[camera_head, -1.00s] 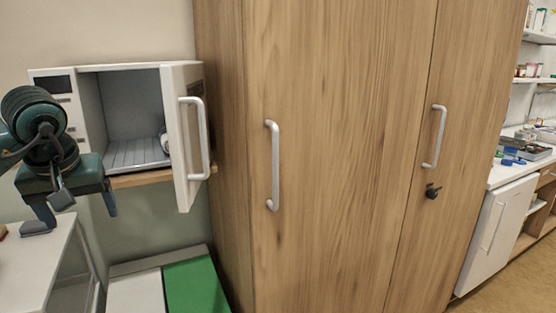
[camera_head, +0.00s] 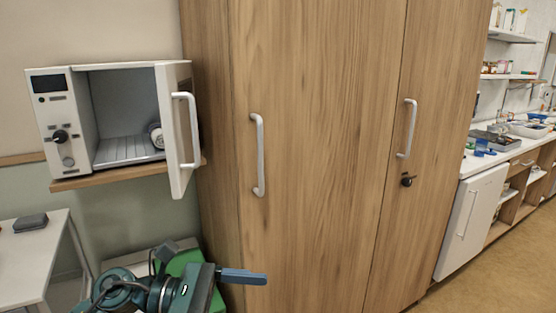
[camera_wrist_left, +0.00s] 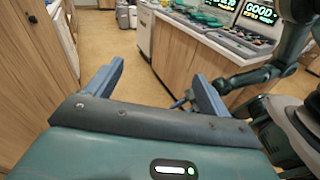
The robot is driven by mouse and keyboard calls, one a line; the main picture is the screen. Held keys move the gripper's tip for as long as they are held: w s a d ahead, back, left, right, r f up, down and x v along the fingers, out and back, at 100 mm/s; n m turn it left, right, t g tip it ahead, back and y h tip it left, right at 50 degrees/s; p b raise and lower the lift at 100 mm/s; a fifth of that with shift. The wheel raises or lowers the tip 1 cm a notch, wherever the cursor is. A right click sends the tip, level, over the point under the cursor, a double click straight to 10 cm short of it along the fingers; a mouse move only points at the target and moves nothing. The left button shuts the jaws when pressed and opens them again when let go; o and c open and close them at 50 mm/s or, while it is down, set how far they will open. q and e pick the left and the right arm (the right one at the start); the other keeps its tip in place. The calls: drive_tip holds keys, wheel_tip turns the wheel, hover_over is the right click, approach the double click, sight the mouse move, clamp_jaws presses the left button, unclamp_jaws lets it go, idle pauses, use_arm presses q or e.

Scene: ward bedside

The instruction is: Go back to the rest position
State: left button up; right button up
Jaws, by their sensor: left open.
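My left gripper (camera_head: 258,277) is low in the head view, in front of the wooden wardrobe, with its blue fingers pointing right. In the left wrist view my left gripper (camera_wrist_left: 157,72) has its two blue fingers spread apart, with nothing between them. My right arm (camera_wrist_left: 275,68) shows at the right of the wrist view. Its gripper end is mostly hidden behind a left finger. A white box-shaped appliance (camera_head: 50,125) stands on a wooden wall shelf, its door (camera_head: 178,135) swung open. A small round white and dark object (camera_head: 157,136) sits inside it.
A tall wooden wardrobe (camera_head: 320,150) stands close in front, its doors shut. A white table (camera_head: 25,262) with a dark item is at left. A green-lidded bin (camera_head: 187,262) is behind my left arm. A counter (camera_head: 490,160) with supplies and open floor lie right.

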use_arm(q)
drive_tip(key=w+a+f+m+t+y, duration=0.15)
drive_tip(key=f+m+t+y, duration=0.35)
drive_tip(key=m, duration=0.7)
drive_tip(key=a+f+m+t, duration=0.3)
drive_tip(key=m+t, duration=0.4)
drive_tip(key=m, duration=0.4)
drive_tip(key=a+f+m+t+y, duration=0.25)
drive_tip(key=f+m+t, duration=0.2)
drive_tip(key=m, duration=0.75)
drive_tip(key=s+a+f+n+g+y, duration=0.1)
drive_tip(key=s+f+n+g+y, duration=0.2)
drive_tip(key=s+f+n, duration=0.3)
drive_tip(key=s+a+f+n+g+y, duration=0.1)
drive_tip(key=s+f+n+g+y, duration=0.2)
drive_tip(key=s+f+n, duration=0.3)
wheel_tip(320, 180, down, 6)
drive_tip(key=n, duration=0.3)
drive_tip(key=shift+s+a+r, duration=0.15)
drive_tip(key=shift+s+a, duration=0.25)
drive_tip(key=shift+c, duration=0.2)
